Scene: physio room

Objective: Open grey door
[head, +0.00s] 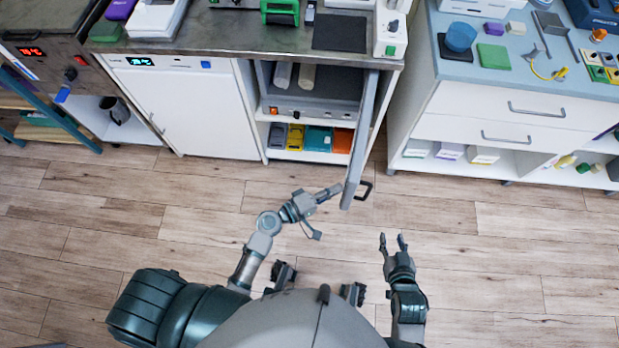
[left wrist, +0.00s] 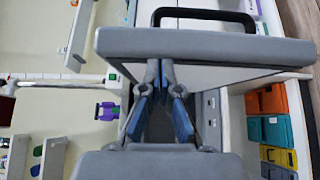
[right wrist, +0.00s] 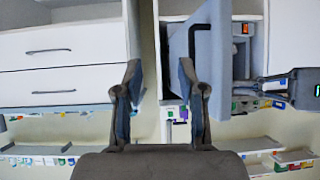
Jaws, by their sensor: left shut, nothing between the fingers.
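The grey door (head: 361,140) stands swung open from the cabinet, seen nearly edge-on in the head view. Its black handle (head: 366,190) is on the right, outer face, near the free edge. My left gripper (head: 334,191) is shut and empty on the door's inner side, its tips close to or touching the panel near the free edge. In the left wrist view the tips (left wrist: 160,70) meet in front of the door (left wrist: 200,46), with the handle (left wrist: 205,15) beyond. My right gripper (head: 393,241) is open and empty, to the right of the door and nearer my body.
The open cabinet holds a grey device (head: 310,108) and coloured boxes (head: 318,139). A white appliance (head: 192,108) stands left of it, and a white drawer unit (head: 500,115) right of the door. The wooden floor (head: 480,250) at the right is clear.

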